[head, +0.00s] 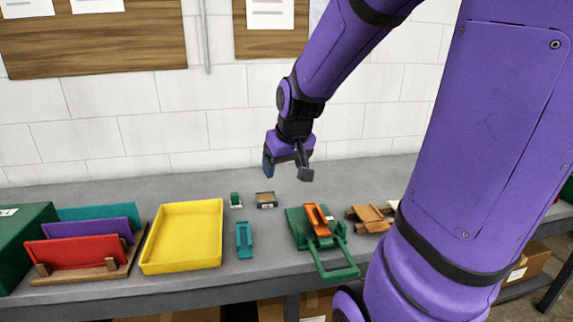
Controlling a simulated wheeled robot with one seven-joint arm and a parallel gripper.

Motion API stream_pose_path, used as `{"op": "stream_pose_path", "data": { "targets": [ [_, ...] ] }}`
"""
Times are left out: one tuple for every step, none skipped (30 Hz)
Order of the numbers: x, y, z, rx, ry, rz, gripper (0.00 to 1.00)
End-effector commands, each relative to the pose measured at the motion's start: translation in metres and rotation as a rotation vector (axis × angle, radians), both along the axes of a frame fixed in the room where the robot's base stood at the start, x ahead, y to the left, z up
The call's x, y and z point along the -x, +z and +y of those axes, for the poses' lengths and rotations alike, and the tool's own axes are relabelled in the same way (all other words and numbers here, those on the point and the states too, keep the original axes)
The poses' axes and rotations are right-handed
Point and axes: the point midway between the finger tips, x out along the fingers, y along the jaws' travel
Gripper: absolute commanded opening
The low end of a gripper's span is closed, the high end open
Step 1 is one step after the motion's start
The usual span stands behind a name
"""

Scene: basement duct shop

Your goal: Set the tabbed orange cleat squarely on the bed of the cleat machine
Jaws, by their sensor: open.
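An orange cleat (317,220) lies on top of a green machine (298,226), which I take to be the cleat machine. The cleat's long side runs roughly front to back, and a raised piece shows on it. I cannot tell whether it sits flat and square on the bed, and the cleat hides part of that bed. The machine has a green frame-like handle (340,273) reaching toward the bench's front edge. My gripper (288,172) is open and empty, pointing down above the bench, behind and slightly left of the machine. It is apart from the cleat.
A teal cleat-like piece (244,240), a small green block (236,200) and a brown-and-grey block (266,200) stand left of the machine. A yellow tray (183,237) and a rack of coloured panels (80,252) are farther left. Wooden pieces (370,215) lie close on the right.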

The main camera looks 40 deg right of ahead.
Motion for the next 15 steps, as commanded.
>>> {"op": "stream_pose_path", "data": {
  "targets": [
    [0.008, 0.013, 0.018, 0.005, 0.032, -0.011, 0.74],
    [0.013, 0.02, 0.027, 0.006, 0.05, -0.014, 0.74],
    [0.021, 0.028, 0.038, 0.006, 0.07, -0.017, 0.74],
    [0.027, 0.034, 0.046, 0.006, 0.085, -0.02, 0.74],
    [0.033, 0.04, 0.054, 0.006, 0.1, -0.023, 0.74],
    [0.043, 0.047, 0.065, 0.005, 0.12, -0.026, 0.74],
    [0.05, 0.051, 0.072, 0.003, 0.134, -0.028, 0.74],
    [0.058, 0.056, 0.079, 0.002, 0.15, -0.031, 0.74],
    [0.068, 0.062, 0.087, 0.0, 0.169, -0.034, 0.74],
    [0.076, 0.065, 0.093, -0.001, 0.182, -0.036, 0.74],
    [0.083, 0.069, 0.098, -0.004, 0.196, -0.038, 0.74],
    [0.092, 0.073, 0.104, -0.007, 0.212, -0.041, 0.74],
    [0.099, 0.075, 0.108, -0.008, 0.224, -0.043, 0.74],
    [0.105, 0.077, 0.111, -0.011, 0.233, -0.044, 0.74],
    [0.113, 0.08, 0.114, -0.014, 0.245, -0.046, 0.74]
  ]
}}
